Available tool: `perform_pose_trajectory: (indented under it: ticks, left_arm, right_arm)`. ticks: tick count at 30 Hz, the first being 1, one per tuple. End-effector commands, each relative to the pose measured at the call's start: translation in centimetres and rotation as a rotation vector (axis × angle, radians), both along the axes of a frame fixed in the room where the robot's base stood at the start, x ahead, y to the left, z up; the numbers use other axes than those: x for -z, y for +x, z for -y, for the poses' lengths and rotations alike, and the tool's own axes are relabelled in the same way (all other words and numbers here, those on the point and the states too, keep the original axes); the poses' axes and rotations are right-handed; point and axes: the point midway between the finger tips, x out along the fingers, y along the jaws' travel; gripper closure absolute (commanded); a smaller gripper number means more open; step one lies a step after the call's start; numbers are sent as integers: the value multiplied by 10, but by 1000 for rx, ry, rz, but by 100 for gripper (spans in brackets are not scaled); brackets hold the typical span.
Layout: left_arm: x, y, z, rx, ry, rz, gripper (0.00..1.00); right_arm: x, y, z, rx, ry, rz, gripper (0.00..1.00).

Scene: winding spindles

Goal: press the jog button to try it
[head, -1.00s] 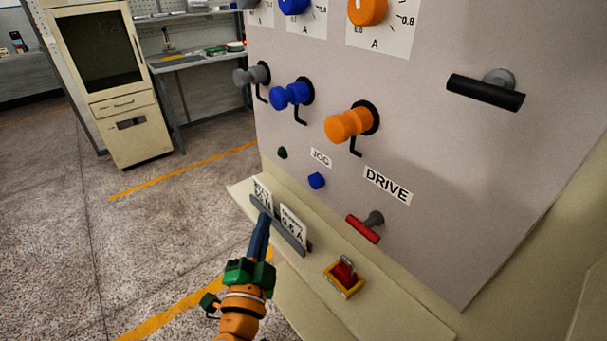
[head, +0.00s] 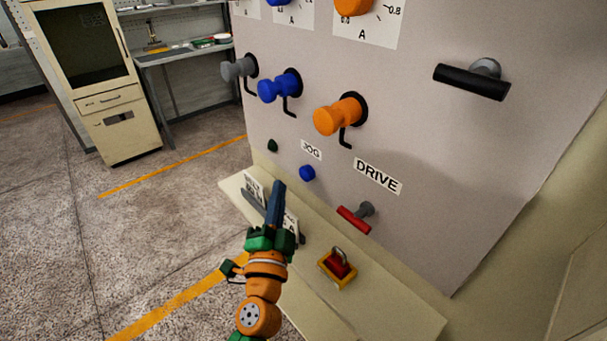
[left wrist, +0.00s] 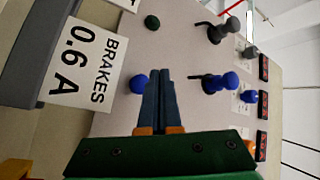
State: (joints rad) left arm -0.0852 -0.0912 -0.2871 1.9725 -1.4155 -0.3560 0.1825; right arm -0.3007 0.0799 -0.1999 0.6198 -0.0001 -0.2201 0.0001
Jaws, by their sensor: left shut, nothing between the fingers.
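The blue jog button (head: 307,173) sits on the grey panel just below the JOG label (head: 311,150). It also shows in the left wrist view (left wrist: 138,83), just left of my fingertips. My left gripper (head: 278,186) is shut and empty, its dark blue fingers pointing up toward the panel. In the head view its tips are to the left of and slightly below the button, apart from it. In the left wrist view the shut fingers (left wrist: 159,75) reach up beside the button. The gripper covers part of the cards on the ledge. My right gripper is not in view.
Blue (head: 280,87), orange (head: 340,115) and grey (head: 239,68) spindles stick out above the button. A dark green button (head: 272,146) is to its left. A red DRIVE handle (head: 355,219) and a red switch in a yellow frame (head: 338,268) are lower right. A BRAKES card (left wrist: 80,60) stands near my fingers.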

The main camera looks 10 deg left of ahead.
Motion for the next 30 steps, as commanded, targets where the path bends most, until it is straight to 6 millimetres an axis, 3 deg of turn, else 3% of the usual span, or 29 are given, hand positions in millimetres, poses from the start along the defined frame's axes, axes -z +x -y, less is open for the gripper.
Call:
perform_pose_trajectory:
  ticks: [9,30]
  left_arm:
    - [1,23,18,0,-2,0,100]
    - [0,25,19,0,-1,0,100]
  right_arm:
    - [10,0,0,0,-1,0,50]
    - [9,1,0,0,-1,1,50]
